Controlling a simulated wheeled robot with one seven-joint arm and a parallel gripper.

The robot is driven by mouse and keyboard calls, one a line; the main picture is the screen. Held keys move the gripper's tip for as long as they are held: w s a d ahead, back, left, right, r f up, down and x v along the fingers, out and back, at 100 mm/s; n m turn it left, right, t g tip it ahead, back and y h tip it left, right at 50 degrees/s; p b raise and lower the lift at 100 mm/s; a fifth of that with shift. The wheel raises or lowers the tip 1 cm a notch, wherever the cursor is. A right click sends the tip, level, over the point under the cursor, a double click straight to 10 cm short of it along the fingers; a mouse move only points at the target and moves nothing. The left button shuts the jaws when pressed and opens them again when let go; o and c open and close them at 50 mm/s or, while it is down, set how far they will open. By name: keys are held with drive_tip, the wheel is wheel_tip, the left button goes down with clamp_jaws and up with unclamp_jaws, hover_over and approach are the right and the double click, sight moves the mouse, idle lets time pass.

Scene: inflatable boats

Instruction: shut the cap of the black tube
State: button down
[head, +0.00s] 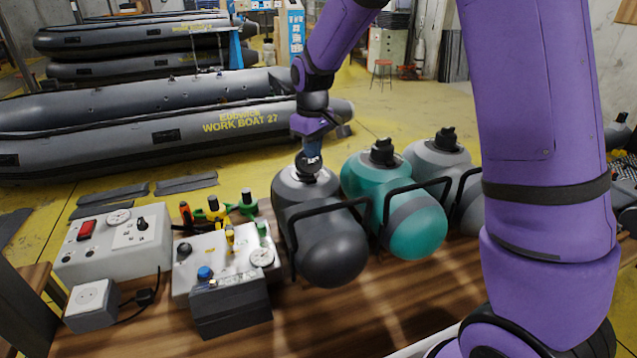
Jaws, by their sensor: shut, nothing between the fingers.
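The black tube (335,252) is a dark, rounded tube section in a black frame on the wooden table, left of the teal tube. A pale valve plate (288,177) shows on its top. My gripper (309,166) points down at this plate from above, with its fingers shut and nothing seen between them. A small dark round part shows right at the fingertips. I cannot tell whether it is the cap or part of the gripper, or whether the cap is open. The gripper hides much of the valve.
The teal tube (420,232) and a grey tube (466,205) stand close on the right, each with a black fitting on top. Several tools and a gauge box (198,250) stand on the left. My arm fills the right side. Inflatable boats (150,120) lie behind.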

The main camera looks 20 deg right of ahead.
drive_tip(key=shift+s+d+f, duration=0.1)
drive_tip(key=shift+s+f, duration=0.15)
drive_tip(key=shift+f, duration=0.7)
drive_tip(key=shift+w+g, duration=0.3)
drive_tip(key=shift+w, duration=0.75)
drive_tip(key=shift+w+f, duration=0.3)
drive_tip(key=shift+w, duration=0.45)
drive_tip(key=shift+w+f, duration=0.25)
drive_tip(key=shift+w, duration=0.45)
drive_tip(key=shift+w+f, duration=0.1)
drive_tip(key=shift+w, duration=0.2)
drive_tip(key=shift+w+r, duration=0.45)
drive_tip(key=shift+r, duration=3.1)
